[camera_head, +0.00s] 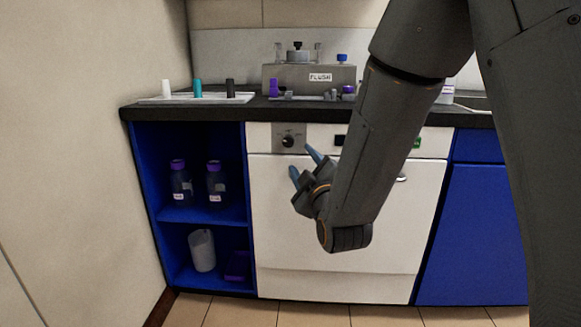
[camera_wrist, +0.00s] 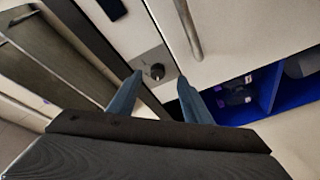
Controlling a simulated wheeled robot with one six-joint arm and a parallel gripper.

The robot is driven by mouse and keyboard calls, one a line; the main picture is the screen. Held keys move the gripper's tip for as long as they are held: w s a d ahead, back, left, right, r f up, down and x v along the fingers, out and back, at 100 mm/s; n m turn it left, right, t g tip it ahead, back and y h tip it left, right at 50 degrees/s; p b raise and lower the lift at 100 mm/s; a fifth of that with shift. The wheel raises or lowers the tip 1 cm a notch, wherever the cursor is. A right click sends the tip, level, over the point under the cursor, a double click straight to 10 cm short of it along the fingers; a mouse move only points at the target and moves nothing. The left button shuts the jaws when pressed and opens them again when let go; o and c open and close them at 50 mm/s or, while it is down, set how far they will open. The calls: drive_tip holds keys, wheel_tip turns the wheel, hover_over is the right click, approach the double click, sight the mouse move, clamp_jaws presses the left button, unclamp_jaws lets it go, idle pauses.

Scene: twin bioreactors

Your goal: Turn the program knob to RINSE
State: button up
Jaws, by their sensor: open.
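The program knob (camera_head: 288,141) is a small round dark knob on a grey plate at the left of the white machine's top panel. It also shows in the wrist view (camera_wrist: 157,71), between and beyond my fingertips. Its markings are too small to read. My gripper (camera_head: 301,161) has two blue fingers, spread apart and empty. It is in front of the machine, just right of and below the knob, and not visibly touching it. In the wrist view my gripper (camera_wrist: 160,82) points toward the knob plate.
The white machine door (camera_head: 300,220) has a handle (camera_wrist: 188,30). Left of it, an open blue shelf (camera_head: 205,215) holds two purple-capped bottles and a white cup. The dark countertop (camera_head: 180,112) above carries a tray with several coloured pieces and a grey unit labelled FLUSH (camera_head: 320,77).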

sight(288, 143)
drive_tip(key=shift+n+t+y, duration=0.4)
drive_tip(key=shift+n+t, duration=0.1)
drive_tip(key=shift+t, duration=0.2)
drive_tip(key=shift+a+b+x, duration=0.2)
drive_tip(key=shift+b+x, duration=0.35)
drive_tip(key=shift+x, duration=0.85)
drive_tip(key=shift+a+b+x, duration=0.2)
drive_tip(key=shift+b+x, duration=0.4)
drive_tip(key=shift+x, duration=0.75)
drive_tip(key=shift+a+b+x, duration=0.2)
drive_tip(key=shift+b+x, duration=0.35)
drive_tip(key=shift+x, duration=0.85)
drive_tip(key=shift+s, duration=0.15)
drive_tip(key=c, duration=1.1)
drive_tip(key=shift+o, duration=0.2)
